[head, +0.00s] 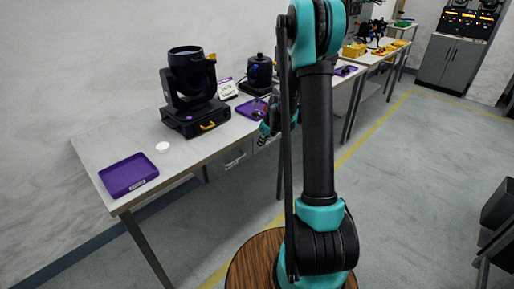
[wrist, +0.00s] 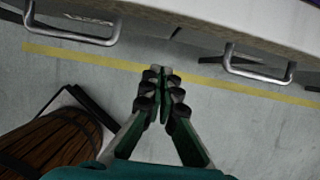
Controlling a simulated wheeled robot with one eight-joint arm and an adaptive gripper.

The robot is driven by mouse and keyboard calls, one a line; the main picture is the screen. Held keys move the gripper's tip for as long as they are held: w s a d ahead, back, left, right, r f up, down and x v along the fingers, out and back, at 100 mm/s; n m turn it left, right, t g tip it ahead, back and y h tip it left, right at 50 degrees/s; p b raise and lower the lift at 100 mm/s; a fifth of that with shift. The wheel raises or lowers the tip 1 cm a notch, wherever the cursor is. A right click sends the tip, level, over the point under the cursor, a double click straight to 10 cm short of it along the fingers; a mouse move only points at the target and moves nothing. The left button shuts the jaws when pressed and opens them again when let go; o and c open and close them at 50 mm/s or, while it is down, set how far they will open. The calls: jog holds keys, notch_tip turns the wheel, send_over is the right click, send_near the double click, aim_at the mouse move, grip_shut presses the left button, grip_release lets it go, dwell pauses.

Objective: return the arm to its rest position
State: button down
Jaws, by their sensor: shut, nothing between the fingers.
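My gripper (wrist: 160,72) is shut and empty in the wrist view, its fingertips together over the grey floor beside the bench. In the head view my teal and black arm stands upright in the middle. Part of my gripper shows left of the arm, near the front edge of the bench, and the arm partly hides it.
The long bench (head: 88,152) runs along the wall, bearing a purple tray (head: 128,175), a black moving-head light (head: 190,90) and a dark lamp (head: 260,72). Drawer handles (wrist: 258,66) jut from its front near my gripper. Open floor (head: 420,160) lies to the right.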

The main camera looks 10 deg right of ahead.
jog(key=s+r+n, duration=0.8)
jog(key=s+r, duration=0.1)
jog(key=s, duration=0.2)
jog(key=s+d+f+n+h, duration=0.1)
jog(key=s+n+h, duration=0.1)
jog(key=s+n, duration=1.8)
jog(key=s, duration=0.2)
jog(key=shift+s+d+f+n+t+h, duration=0.25)
jog(key=shift+s+d+n+t+h, duration=0.05)
jog(key=shift+s, duration=0.1)
